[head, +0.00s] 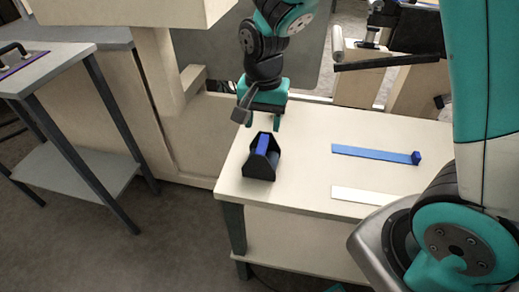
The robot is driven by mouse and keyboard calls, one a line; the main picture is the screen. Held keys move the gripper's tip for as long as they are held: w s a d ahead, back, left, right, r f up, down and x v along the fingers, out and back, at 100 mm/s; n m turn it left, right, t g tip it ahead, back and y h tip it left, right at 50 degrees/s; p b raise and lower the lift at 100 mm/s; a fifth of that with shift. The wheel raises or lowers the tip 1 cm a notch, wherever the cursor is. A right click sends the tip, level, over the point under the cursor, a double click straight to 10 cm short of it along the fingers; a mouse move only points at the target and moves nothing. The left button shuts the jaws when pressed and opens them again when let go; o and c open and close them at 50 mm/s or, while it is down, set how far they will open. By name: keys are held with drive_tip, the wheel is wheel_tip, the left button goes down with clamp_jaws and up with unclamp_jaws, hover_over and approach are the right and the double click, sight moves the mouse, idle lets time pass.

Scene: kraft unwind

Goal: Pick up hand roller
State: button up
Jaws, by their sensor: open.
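A black holder-like item with upright end plates (260,169) stands on the pale table near its left edge. A blue bar-shaped part (263,143) lies across its top; this looks like the hand roller, though I cannot tell where roller and holder separate. My gripper (262,122) points down with its two teal fingers apart and nothing between them. In the head view its fingertips appear just behind the blue part. How high they are above the table is hard to tell.
The pale table (306,138) also bears a blue strip (370,154) with a small blue block (416,157) at its right end, and a white strip (355,194). A grey side table (45,70) stands at the left. My arm hides the table's right part.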

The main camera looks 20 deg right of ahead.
sight(262, 143)
wheel_tip(262, 143, down, 5)
drive_tip(key=shift+r, duration=0.15)
wheel_tip(262, 143, down, 5)
drive_tip(key=shift+s+a+f, duration=0.1)
drive_tip(key=shift+a, duration=0.05)
clamp_jaws()
